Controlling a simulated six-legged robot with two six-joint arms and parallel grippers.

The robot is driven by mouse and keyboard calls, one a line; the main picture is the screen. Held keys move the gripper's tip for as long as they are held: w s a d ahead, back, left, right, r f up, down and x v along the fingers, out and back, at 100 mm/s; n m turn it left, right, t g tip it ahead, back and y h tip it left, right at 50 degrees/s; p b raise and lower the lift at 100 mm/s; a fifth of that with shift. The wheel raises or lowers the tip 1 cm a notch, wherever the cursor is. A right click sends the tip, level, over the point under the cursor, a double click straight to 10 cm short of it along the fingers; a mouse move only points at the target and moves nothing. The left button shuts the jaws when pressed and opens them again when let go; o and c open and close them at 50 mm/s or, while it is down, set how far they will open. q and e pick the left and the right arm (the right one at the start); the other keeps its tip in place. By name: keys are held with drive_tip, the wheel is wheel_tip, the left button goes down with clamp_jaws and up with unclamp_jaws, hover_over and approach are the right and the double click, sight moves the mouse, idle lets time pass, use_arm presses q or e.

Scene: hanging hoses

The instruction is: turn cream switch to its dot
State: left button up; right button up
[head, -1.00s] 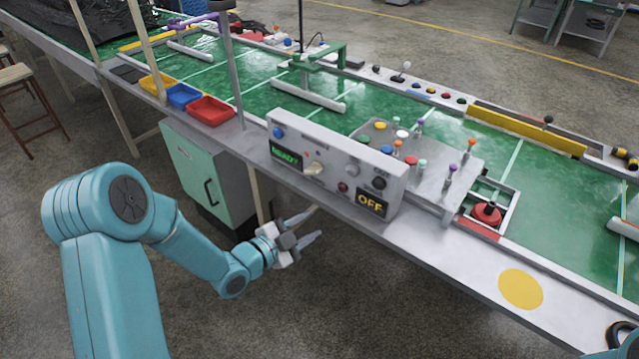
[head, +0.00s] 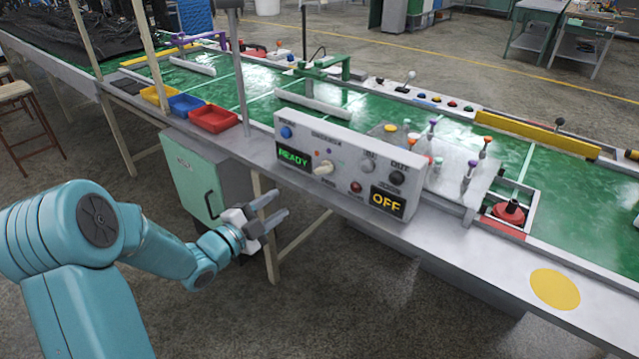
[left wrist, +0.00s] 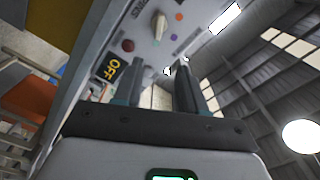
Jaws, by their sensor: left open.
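The cream switch (head: 324,168) sits on the front of a grey control panel (head: 338,150), between a green READY display (head: 293,157) and a red button (head: 356,187). Small coloured dots lie around the switch. It also shows in the left wrist view (left wrist: 159,27), near the top. My left gripper (head: 280,207) is open and empty, below and left of the switch and in front of the bench edge, apart from the panel. Its two fingers (left wrist: 163,95) point toward the panel in the left wrist view. My right gripper is in neither view.
An OFF display (head: 387,202) and dark knob (head: 397,178) are on the panel's right. Yellow, blue and red bins (head: 213,118) stand left on the bench. A green cabinet (head: 205,180) stands under the bench. The floor in front is clear.

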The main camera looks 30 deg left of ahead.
sight(321, 172)
use_arm(q)
drive_tip(key=w, duration=1.6)
drive_tip(key=shift+w+d+f+p, duration=0.1)
drive_tip(key=shift+d+f+p, duration=0.2)
drive_tip(key=shift+d+p, duration=0.1)
clamp_jaws()
